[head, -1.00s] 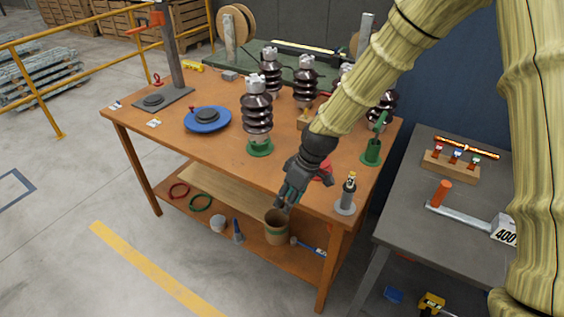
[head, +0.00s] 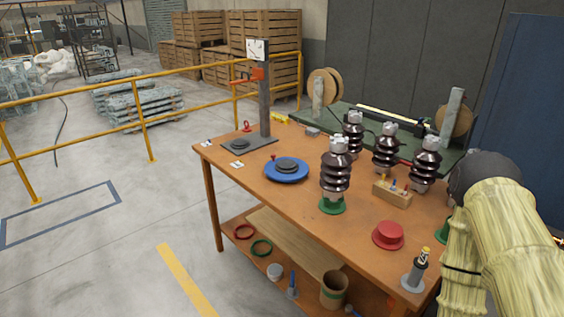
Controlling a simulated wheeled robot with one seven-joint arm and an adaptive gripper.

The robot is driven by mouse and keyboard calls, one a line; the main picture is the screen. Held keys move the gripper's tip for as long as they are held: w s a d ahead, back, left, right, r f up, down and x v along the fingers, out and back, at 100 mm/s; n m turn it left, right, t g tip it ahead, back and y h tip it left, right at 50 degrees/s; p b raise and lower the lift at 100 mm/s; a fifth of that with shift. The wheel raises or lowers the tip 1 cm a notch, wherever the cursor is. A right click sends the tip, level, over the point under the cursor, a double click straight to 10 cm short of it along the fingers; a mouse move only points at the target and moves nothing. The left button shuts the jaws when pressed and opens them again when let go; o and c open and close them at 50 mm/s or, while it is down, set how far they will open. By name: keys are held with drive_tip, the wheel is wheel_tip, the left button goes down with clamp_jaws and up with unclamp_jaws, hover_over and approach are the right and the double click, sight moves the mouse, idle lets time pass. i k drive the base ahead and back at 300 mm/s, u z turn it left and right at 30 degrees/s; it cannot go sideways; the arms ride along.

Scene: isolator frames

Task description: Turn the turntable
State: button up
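The turntable (head: 287,170) is a round blue disc with a dark grey plate on top, lying on the left half of the orange-brown workbench (head: 245,177). A small red knob (head: 273,157) stands at its far left edge. Nothing is stacked on the plate. The dark end of my arm, at my gripper (head: 484,175), shows at the right edge of the bench, far from the turntable. My fingers are hidden, so I cannot tell whether they are open or shut.
A brown insulator on a green base (head: 335,180) stands just right of the turntable. More insulators (head: 386,148) stand behind it. A red cap (head: 388,235) and a grey post (head: 415,272) are near the front right. A press stand (head: 264,105) rises behind left.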

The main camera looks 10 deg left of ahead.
sight(286, 169)
drive_tip(key=k, duration=1.2)
drive_tip(key=z, duration=0.55)
drive_tip(key=i, duration=1.25)
drive_tip(key=u, duration=0.8)
drive_tip(key=i, duration=0.45)
drive_tip(key=u, duration=0.45)
